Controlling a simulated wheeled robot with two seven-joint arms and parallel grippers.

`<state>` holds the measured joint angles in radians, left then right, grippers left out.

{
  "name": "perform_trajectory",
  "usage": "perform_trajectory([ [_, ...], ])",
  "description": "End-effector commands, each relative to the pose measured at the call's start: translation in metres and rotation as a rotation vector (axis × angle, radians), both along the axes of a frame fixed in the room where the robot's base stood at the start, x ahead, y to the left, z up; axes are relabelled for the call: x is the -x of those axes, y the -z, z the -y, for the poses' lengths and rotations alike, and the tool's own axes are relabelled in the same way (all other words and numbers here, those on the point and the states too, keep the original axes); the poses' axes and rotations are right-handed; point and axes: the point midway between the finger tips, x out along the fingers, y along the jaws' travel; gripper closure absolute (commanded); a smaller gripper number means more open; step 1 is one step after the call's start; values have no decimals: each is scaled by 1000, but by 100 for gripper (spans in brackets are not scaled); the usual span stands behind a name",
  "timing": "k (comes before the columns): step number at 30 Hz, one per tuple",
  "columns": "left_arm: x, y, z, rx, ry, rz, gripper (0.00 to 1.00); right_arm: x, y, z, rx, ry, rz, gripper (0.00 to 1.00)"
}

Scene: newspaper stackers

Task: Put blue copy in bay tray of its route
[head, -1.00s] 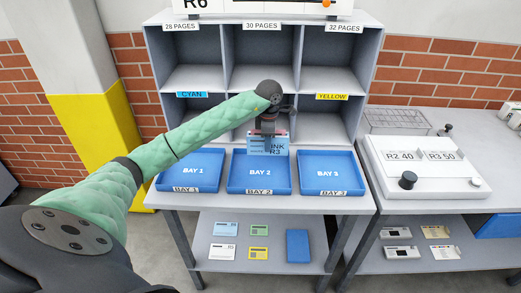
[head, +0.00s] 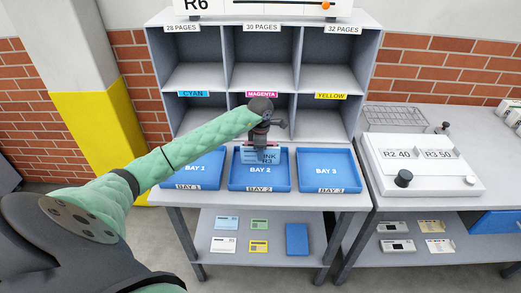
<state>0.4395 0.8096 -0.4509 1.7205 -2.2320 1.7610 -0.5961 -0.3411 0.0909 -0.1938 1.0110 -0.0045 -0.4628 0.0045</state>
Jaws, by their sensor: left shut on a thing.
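My left gripper (head: 262,143) is shut on the blue copy (head: 251,156), a light blue sheet with dark print that reads in part "INK" and "R3". The gripper holds it upright over the rear of the Bay 2 tray (head: 234,185); whether its lower edge touches the tray floor I cannot tell. The Bay 1 tray (head: 193,182) is to its left, partly behind my forearm, and the Bay 3 tray (head: 329,183) to its right. All three trays are blue. My right gripper is not in view.
A grey pigeonhole rack (head: 363,75) stands behind the trays, with cyan, magenta and yellow labels. A white panel (head: 430,178) marked "R2 40" and "R3 50" lies on the right table. Small cards and a blue item (head: 297,240) lie on the shelf below.

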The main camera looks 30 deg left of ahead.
Motion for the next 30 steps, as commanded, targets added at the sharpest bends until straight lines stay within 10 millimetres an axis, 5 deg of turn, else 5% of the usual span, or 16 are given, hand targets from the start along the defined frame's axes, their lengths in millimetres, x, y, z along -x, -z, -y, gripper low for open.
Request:
perform_trajectory([
  [10, 0, 2, 0, -1, 0, 1, 92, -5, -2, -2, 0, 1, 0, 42],
  [11, 0, 2, 0, 0, 0, 0, 62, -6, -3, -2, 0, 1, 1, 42],
  [14, 0, 2, 0, 0, 0, 0, 46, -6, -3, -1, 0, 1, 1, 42],
  [30, -1, -5, -1, -1, -1, 0, 46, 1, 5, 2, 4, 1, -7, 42],
])
